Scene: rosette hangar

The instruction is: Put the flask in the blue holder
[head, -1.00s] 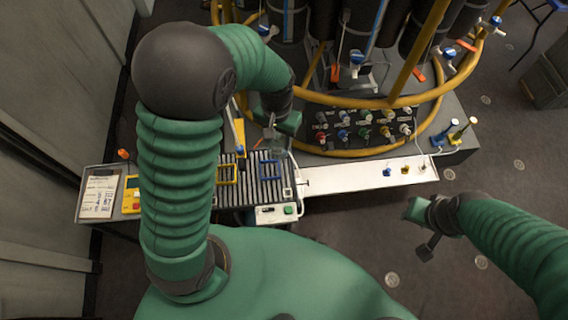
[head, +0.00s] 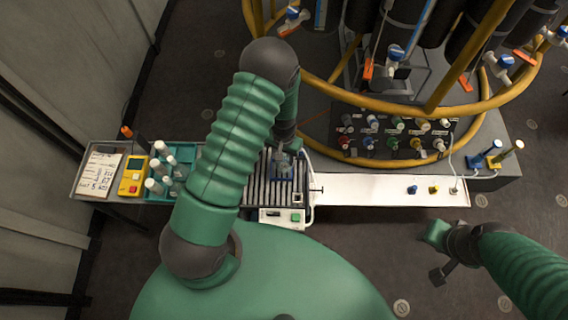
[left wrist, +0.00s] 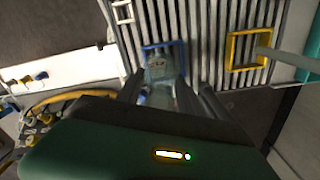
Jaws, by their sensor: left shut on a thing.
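My left gripper (left wrist: 170,98) is shut on the flask (left wrist: 158,68), a clear, greyish vessel between its two dark fingers. The blue holder (left wrist: 149,48) is a square frame on the slatted rack, right at the flask's far end in the left wrist view. I cannot tell whether the flask is inside the frame or just above it. In the head view my left gripper (head: 286,146) is over the rack at the blue holder (head: 291,171), and the arm hides part of the rack. My right gripper (head: 440,252) hangs over the floor at the right; its jaw state is unclear.
A yellow holder (left wrist: 234,51) and a white holder (left wrist: 122,13) flank the blue one on the rack. A teal tray (head: 187,151) with several bottles stands left. A white strip (head: 375,188) extends right. The rosette's yellow rings (head: 330,88) rise behind the rack.

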